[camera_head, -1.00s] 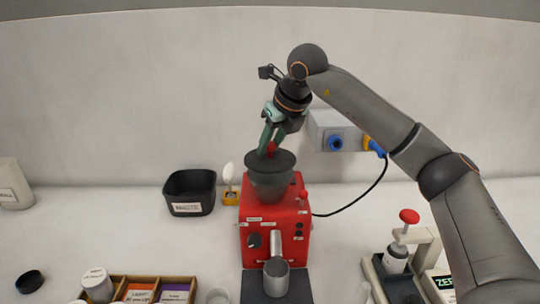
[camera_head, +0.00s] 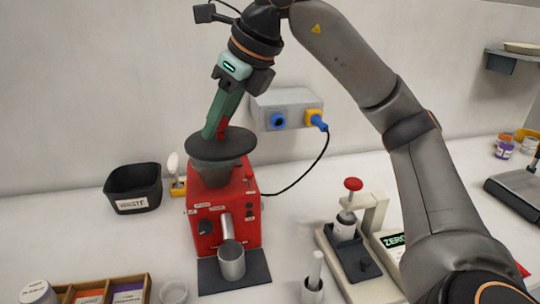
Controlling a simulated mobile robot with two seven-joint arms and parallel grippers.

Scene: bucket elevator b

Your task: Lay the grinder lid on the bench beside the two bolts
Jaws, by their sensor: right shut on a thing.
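The grinder is a red machine (camera_head: 222,222) on the bench, with a grey cone-shaped hopper (camera_head: 214,173) on top. The grinder lid (camera_head: 220,146) is a dark round disc with a red knob, at the hopper's mouth. I cannot tell whether it touches the rim or is slightly above it. My right gripper (camera_head: 220,130) points down with green fingers, shut on the lid's red knob. My left gripper is not in view. I cannot make out the two bolts.
A black waste bin (camera_head: 134,187) stands left of the grinder. A grey wall box (camera_head: 287,109) with a cable is behind. A tamping stand (camera_head: 352,258) and a scale (camera_head: 393,240) are at right. A wooden box (camera_head: 92,292) is front left.

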